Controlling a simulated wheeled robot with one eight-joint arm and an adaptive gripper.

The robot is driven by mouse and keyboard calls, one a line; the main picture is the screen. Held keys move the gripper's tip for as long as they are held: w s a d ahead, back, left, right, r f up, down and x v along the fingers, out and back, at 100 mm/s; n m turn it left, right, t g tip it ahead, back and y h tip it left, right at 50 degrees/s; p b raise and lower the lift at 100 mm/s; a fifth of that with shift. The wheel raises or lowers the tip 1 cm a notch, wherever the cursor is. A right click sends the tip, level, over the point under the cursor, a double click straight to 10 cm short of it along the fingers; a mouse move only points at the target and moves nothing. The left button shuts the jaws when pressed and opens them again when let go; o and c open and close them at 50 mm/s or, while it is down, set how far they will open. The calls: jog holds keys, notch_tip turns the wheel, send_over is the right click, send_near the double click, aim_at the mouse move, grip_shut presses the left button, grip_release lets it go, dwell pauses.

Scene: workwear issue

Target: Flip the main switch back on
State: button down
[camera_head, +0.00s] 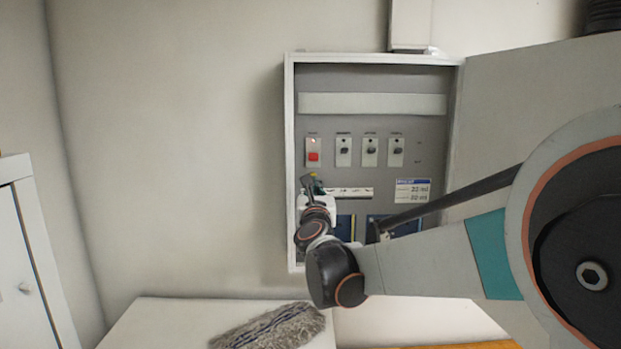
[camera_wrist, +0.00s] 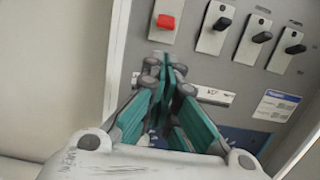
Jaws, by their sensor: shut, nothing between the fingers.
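The red switch (camera_head: 313,156) is at the left end of a row of switches inside an open grey panel box (camera_head: 289,120). Its red part sits low on its light plate. In the wrist view the red switch (camera_wrist: 165,21) is just beyond my fingertips. My gripper (camera_head: 308,179) is just below the red switch, apart from it. In the wrist view its teal fingers (camera_wrist: 166,66) are together at the tips with nothing between them. The labels above the switches are too small to read.
Black toggle switches (camera_head: 370,150) stand in a row to the right of the red one. A white label (camera_head: 412,191) is lower right. My arm crosses the panel's lower right. A white surface (camera_head: 165,320) below holds a grey fluffy thing (camera_head: 270,328). A white cabinet (camera_head: 30,270) is at left.

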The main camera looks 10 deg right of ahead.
aim_at(313, 157)
jog(key=p+x, duration=0.2)
jog(key=x, duration=0.8)
jog(key=shift+s, duration=0.1)
jog(key=shift+s+a+r+g+y+p, duration=0.1)
jog(key=shift+s+r+g+p, duration=0.15)
jog(key=shift+g, duration=0.25)
jog(key=shift+s+d+r+g+y+p, duration=0.1)
jog(key=shift+s+r+g+p, duration=0.15)
jog(key=shift+g, duration=0.25)
jog(key=shift+s+a+r+g+y+p, duration=0.1)
jog(key=shift+s+r+g+p, duration=0.15)
jog(key=shift+g, duration=0.25)
dwell(0.8)
jog(key=shift+r, duration=0.1)
jog(key=shift+s+a+r, duration=0.1)
jog(key=shift+s+r, duration=0.2)
jog(key=shift+r, duration=0.4)
